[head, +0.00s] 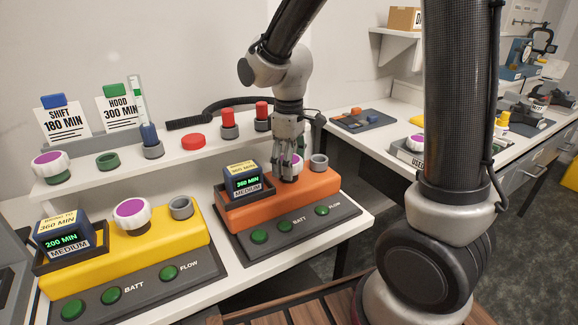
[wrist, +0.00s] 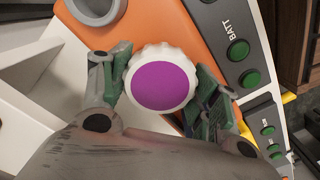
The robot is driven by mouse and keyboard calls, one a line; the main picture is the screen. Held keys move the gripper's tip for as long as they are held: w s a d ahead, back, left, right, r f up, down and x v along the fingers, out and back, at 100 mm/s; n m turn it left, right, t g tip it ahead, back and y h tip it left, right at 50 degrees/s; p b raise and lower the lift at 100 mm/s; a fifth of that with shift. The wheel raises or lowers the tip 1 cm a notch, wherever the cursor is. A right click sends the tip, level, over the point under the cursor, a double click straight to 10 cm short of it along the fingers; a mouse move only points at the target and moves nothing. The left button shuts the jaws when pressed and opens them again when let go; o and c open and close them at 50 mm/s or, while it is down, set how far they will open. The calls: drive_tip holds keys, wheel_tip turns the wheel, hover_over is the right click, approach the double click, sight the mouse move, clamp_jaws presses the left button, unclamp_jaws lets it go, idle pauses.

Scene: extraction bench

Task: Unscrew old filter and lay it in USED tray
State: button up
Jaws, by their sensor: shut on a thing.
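My gripper (head: 290,168) is over the orange unit (head: 318,187) in the head view, pointing down. In the wrist view its two fingers (wrist: 162,98) are shut on a white ribbed filter with a purple top (wrist: 163,86), one finger on each side. The filter sits at the orange unit (wrist: 178,32); whether its thread is engaged I cannot tell. In the head view the fingers hide most of this filter (head: 297,160). The USED tray (head: 411,158) is on the right bench, partly hidden behind my arm, with a purple-topped filter (head: 416,142) in it.
A yellow unit (head: 150,245) with its own purple-topped filter (head: 131,213) stands at left. Another such filter (head: 50,165) is on the shelf. A grey open port (head: 319,161) and a boxed display (head: 243,182) flank the held filter. A gap separates the two benches.

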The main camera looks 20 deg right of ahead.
drive_tip(key=n, duration=0.5)
drive_tip(key=o, duration=1.2)
